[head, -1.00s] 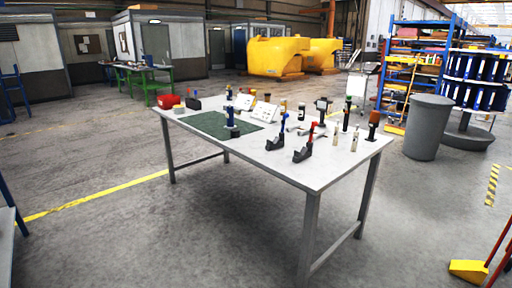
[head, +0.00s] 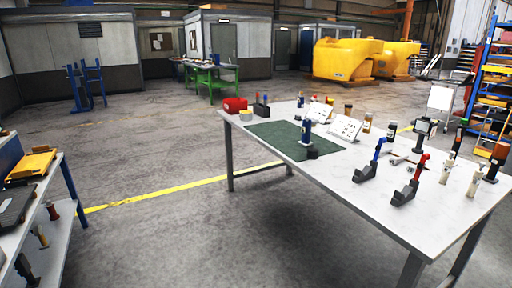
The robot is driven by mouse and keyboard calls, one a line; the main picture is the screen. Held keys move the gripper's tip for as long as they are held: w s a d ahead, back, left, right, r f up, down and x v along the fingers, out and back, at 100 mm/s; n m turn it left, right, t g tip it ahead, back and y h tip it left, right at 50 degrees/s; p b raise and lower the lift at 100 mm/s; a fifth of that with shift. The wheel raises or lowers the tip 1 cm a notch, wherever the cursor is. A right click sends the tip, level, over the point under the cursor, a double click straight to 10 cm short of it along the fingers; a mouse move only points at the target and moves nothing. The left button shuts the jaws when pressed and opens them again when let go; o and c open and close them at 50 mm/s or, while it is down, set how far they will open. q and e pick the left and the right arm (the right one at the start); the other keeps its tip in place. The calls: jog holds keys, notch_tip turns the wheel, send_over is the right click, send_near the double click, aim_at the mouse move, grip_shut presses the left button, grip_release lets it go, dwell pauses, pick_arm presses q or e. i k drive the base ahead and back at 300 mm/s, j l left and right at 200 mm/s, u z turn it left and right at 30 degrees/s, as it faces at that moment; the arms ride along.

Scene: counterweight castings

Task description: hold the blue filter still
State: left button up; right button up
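A dark blue upright cylinder with a pale band (head: 305,131), which may be the blue filter, stands on the green mat (head: 270,133) on the white table (head: 345,188). A small dark block (head: 312,153) is at its foot. Near the front edge, a tool with a blue upright handle (head: 378,150) and one with a red upright handle (head: 420,166) stand on dark bases. Neither of my grippers is in the head view.
A red box (head: 235,105) sits at the table's back left corner. White panels (head: 345,128) stand behind the mat. A shelf unit (head: 62,190) with tools is at the left. Open floor (head: 165,235) lies between shelf and table.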

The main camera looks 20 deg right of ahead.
aim_at(306, 128)
jog(key=i+z, duration=0.45)
jog(key=i+j+z, duration=0.35)
jog(key=i+z, duration=0.15)
jog(key=i+j+z, duration=0.95)
jog(key=k+j, duration=0.05)
jog(key=j, duration=0.05)
